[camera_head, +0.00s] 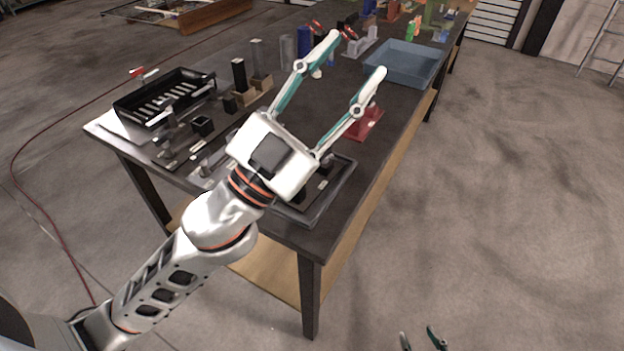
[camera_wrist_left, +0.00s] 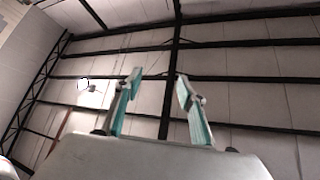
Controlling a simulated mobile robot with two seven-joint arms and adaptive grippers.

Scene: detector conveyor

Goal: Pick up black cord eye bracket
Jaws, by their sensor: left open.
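Small dark parts stand on the near left of the dark workbench (camera_head: 330,215), among them a black block-like piece (camera_head: 203,125). Another dark piece (camera_head: 325,167) lies in the shallow grey tray (camera_head: 342,186) under my left gripper. I cannot tell which of these is the black cord eye bracket. My left gripper (camera_head: 356,56) is open and empty above the bench, its fingers pointing to the far side. In the left wrist view its two teal fingers (camera_wrist_left: 158,76) stand apart against the wall and beams. My right gripper (camera_head: 420,336) shows only its two separated fingertips at the bottom edge.
A black slotted tray (camera_head: 165,97) sits at the bench's left edge. A red block (camera_head: 366,124) lies beyond the grey tray. A blue bin (camera_head: 403,65) and upright cylinders (camera_head: 304,46) stand farther back. The floor to the right is clear.

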